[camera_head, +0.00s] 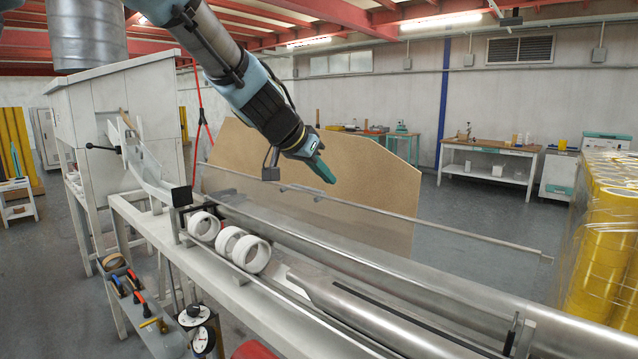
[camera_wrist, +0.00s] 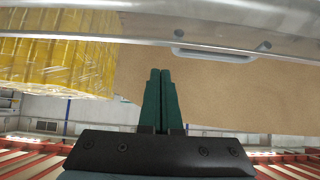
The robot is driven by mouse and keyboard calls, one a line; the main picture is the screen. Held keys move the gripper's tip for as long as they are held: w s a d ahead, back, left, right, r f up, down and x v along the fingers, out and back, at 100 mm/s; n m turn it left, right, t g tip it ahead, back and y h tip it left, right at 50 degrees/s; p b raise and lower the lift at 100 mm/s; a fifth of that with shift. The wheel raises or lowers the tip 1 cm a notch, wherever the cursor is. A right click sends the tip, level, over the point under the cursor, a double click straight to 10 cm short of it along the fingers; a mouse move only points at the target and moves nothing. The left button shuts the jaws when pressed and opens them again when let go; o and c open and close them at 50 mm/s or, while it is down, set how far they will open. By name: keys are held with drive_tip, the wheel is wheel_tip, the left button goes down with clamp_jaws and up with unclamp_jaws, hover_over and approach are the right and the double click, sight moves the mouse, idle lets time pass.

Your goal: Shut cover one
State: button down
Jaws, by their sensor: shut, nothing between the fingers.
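A long clear cover with a metal edge rail (camera_head: 440,228) stands raised along the far side of the rewinding machine (camera_head: 420,290). I take it as cover one; no label is readable. In the wrist view a metal rail (camera_wrist: 100,33) crosses the top, with a grey handle (camera_wrist: 222,54) just right of my fingertips. My gripper (camera_head: 326,174) is shut and empty, above and beyond the rail in the head view. In the wrist view its green fingers (camera_wrist: 160,74) are pressed together, apart from the handle.
White tape rolls (camera_head: 240,247) sit in the machine's trough. A large brown board (camera_head: 350,170) stands behind the cover. Wrapped yellow rolls (camera_head: 605,230) are stacked at the right. Tools lie on a side shelf (camera_head: 150,315) at lower left.

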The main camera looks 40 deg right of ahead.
sight(319, 196)
drive_tip(key=shift+a+f+p, duration=0.15)
drive_tip(key=shift+f+p, duration=0.05)
drive_tip(key=shift+f, duration=0.3)
drive_tip(key=shift+a+f+p, duration=0.15)
drive_tip(key=shift+f, duration=0.35)
drive_tip(key=shift+s+a+f, duration=0.2)
drive_tip(key=shift+a, duration=0.45)
drive_tip(key=shift+a+f+b, duration=0.1)
drive_tip(key=shift+f+b, duration=0.2)
drive_tip(key=shift+b, duration=0.4)
